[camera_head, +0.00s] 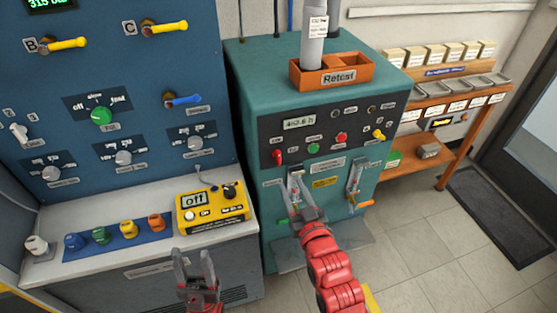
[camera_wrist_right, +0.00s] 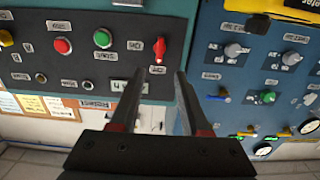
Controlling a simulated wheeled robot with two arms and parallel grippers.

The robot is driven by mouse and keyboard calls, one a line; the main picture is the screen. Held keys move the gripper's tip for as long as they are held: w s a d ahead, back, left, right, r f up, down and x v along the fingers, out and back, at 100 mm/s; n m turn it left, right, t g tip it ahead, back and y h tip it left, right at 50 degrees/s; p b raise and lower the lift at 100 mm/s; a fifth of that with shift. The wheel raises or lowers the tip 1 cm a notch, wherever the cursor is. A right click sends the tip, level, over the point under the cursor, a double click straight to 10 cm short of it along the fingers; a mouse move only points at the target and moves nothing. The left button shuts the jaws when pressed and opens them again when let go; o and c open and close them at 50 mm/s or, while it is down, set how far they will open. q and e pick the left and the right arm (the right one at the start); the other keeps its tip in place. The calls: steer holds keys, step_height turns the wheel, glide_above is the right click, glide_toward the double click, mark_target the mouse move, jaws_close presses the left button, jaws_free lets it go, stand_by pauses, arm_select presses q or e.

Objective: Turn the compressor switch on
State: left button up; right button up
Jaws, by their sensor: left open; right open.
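The teal compressor cabinet (camera_head: 247,90) has a black control panel with a red switch handle (camera_head: 278,155) at its left end. In the right wrist view the red switch (camera_wrist_right: 160,50) appears upside down, just beyond the gap between my fingertips. My right gripper (camera_head: 298,192) is open and empty in front of the cabinet, below the panel; it also shows in the right wrist view (camera_wrist_right: 160,82). It does not visibly touch the switch. My left gripper (camera_head: 192,262) is open and empty in front of the grey bench.
The panel also carries a green button (camera_head: 313,148), a red button (camera_head: 341,138) and a yellow switch (camera_head: 379,135). A yellow meter (camera_head: 212,207) reading "off" sits on the bench at left. An orange "Retest" tray (camera_head: 345,75) holding a grey cylinder (camera_head: 314,40) stands on the cabinet.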

mark_target(279, 159)
steer(key=p+x, duration=0.2)
steer(key=x, duration=0.9)
jaws_close()
